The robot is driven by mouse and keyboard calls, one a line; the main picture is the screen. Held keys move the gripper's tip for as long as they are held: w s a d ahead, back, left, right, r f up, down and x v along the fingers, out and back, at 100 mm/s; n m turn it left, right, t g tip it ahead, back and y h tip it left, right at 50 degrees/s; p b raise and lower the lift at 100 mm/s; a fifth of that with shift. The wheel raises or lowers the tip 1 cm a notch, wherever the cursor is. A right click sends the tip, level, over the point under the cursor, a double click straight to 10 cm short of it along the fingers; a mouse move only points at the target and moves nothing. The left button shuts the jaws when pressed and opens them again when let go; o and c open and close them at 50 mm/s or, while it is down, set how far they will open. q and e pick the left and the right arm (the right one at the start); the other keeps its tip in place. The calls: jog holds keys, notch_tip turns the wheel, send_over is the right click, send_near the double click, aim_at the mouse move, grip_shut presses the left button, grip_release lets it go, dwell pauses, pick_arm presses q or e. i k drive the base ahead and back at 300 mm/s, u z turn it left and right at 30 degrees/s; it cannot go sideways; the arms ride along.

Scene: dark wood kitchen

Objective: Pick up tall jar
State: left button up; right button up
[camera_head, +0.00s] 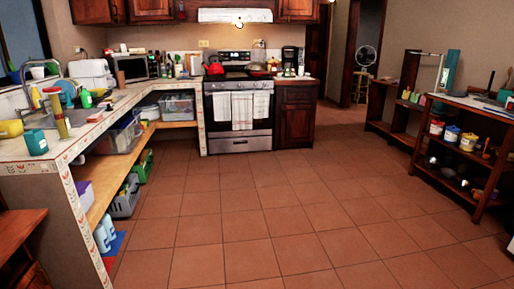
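A tall, narrow jar-like cylinder (56,112) stands upright near the front end of the left counter (80,137). Neither of my grippers shows in the head view.
The tiled floor (235,215) is clear in the middle. A stove (238,115) with a red kettle (214,67) stands at the back. Open wooden shelves (468,165) with jars stand at the right. A wooden piece (18,235) is at lower left.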

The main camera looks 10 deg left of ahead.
aim_at(56, 103)
jog(key=u, duration=0.35)
jog(key=i, duration=1.85)
jog(key=u, duration=1.1)
